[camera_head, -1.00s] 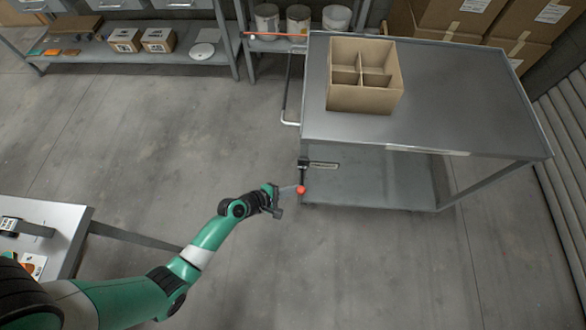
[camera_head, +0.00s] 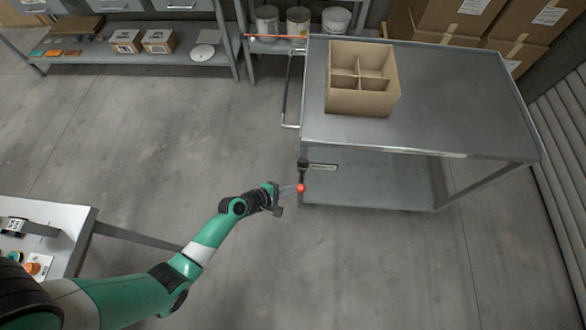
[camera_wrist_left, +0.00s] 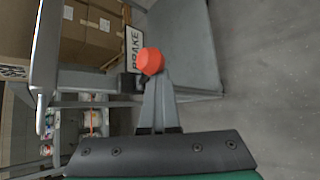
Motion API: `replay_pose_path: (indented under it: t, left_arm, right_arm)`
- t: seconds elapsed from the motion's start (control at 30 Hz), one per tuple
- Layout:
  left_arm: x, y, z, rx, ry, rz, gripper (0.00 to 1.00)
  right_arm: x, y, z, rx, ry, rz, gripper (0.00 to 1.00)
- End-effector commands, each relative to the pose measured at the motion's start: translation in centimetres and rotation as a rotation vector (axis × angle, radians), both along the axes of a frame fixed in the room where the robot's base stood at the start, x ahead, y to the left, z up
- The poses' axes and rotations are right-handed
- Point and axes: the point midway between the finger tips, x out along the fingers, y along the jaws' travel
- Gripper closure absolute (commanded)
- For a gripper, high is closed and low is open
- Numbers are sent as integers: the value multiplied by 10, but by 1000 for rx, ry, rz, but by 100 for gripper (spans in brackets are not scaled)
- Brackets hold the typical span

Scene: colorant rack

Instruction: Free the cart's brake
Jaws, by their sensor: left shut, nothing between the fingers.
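The grey metal cart (camera_head: 450,105) stands at the right of the head view. Its brake lever has a red knob (camera_head: 300,188) at the near left corner, below the deck. A plate (camera_head: 322,167) sits beside it; it reads BRAKE in the left wrist view (camera_wrist_left: 135,50). My left gripper (camera_head: 288,190) is shut and empty, with its fingertips at the red knob. In the left wrist view the shut fingers (camera_wrist_left: 158,100) point at the red knob (camera_wrist_left: 151,61), which lies at their tips; I cannot tell whether they touch. My right gripper is not in view.
A divided cardboard box (camera_head: 362,101) stands on the cart. A push handle (camera_head: 287,105) is on the cart's left side. A table (camera_head: 75,225) is at the lower left. The floor between is clear.

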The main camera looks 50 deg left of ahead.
Motion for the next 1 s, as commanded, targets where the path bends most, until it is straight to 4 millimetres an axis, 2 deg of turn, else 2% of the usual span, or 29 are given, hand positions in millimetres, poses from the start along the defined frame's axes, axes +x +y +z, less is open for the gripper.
replay_pose_path:
  t: [0.07,0.27,0.33,0.4,0.6,0.8,1.0]
  left_arm:
    - [6,3,0,2,-21,8,100]
    - [2,4,-46,1,-6,0,100]
    - [-6,12,-19,1,-5,4,100]
    - [-16,20,-6,0,-3,5,100]
    - [-39,39,23,2,0,1,100]
    - [-50,47,35,1,1,-3,100]
    - [-51,48,34,0,3,-5,100]
  right_arm:
    - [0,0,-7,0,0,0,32]
    - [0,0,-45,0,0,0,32]
    - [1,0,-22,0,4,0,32]
    - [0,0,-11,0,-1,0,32]
    - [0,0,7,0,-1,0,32]
    - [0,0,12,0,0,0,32]
    - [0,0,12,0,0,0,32]
